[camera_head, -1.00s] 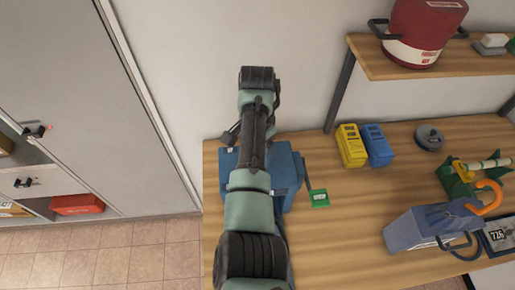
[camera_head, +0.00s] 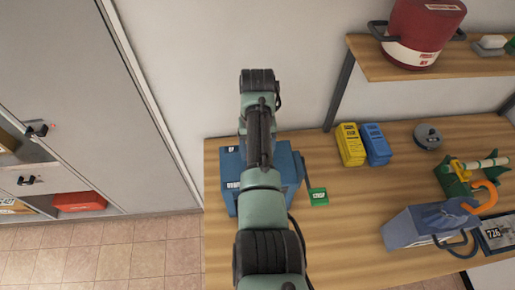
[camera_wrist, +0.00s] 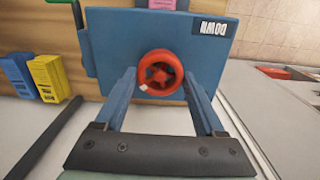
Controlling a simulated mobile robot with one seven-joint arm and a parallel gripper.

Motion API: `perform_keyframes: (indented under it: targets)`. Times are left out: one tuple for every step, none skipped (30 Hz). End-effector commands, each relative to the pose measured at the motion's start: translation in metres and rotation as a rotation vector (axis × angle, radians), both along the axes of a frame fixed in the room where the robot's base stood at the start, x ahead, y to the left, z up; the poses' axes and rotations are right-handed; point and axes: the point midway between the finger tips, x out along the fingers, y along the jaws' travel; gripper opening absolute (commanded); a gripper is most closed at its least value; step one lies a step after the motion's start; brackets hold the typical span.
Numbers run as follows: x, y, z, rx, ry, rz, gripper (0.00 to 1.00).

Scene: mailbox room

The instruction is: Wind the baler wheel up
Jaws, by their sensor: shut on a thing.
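The baler is a blue box (camera_head: 292,170) on the wooden bench, mostly behind my arm in the head view. An "UP" label (camera_head: 231,150) and a "DOWN" label (camera_head: 233,186) show on its left side. In the wrist view, the blue baler face (camera_wrist: 108,52) carries a red spoked wheel (camera_wrist: 160,73) with a white mark at its lower left. An upside-down "DOWN" label (camera_wrist: 209,28) is at upper right. My gripper (camera_wrist: 160,77) is shut on the wheel, one finger at either side. The wheel is hidden in the head view.
A green block (camera_head: 318,197) sits close right of the baler, by a dark handle. Yellow (camera_head: 350,145) and blue (camera_head: 375,144) boxes stand further right. A grey cabinet (camera_head: 90,80) stands left of the bench.

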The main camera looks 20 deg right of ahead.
Motion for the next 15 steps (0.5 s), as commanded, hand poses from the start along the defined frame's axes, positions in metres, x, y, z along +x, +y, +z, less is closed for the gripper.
perform_keyframes:
  targets:
    - [0.0002, 0.0008, 0.001, 0.002, -0.001, 0.046, 0.16]
    - [0.0002, 0.0007, 0.001, 0.001, 0.0, 0.074, 0.16]
    - [0.0002, 0.0006, 0.001, 0.001, 0.0, 0.112, 0.16]
    - [0.0001, 0.0004, 0.0009, 0.0, 0.0, 0.14, 0.16]
    - [0.0001, 0.0004, 0.0009, 0.001, 0.0, 0.169, 0.16]
    - [0.0001, 0.0004, 0.0008, 0.001, 0.0, 0.206, 0.16]
    - [0.0001, 0.0005, 0.0008, 0.001, -0.001, 0.235, 0.16]
    - [0.0001, 0.0005, 0.0008, 0.001, -0.001, 0.264, 0.16]
    - [0.0001, 0.0005, 0.0007, 0.0, 0.0, 0.302, 0.16]
    - [0.0001, 0.0005, 0.0007, 0.0, 0.0, 0.331, 0.16]
    - [0.0001, 0.0005, 0.0006, 0.0, 0.0, 0.359, 0.16]
    - [0.0001, 0.0005, 0.0006, 0.001, -0.001, 0.397, 0.16]
    - [0.0, 0.0004, 0.0006, 0.001, -0.001, 0.425, 0.16]
    - [0.0, 0.0003, 0.0005, 0.001, -0.001, 0.453, 0.16]
    - [-0.0001, 0.0001, 0.0005, 0.0, 0.0, 0.491, 0.16]
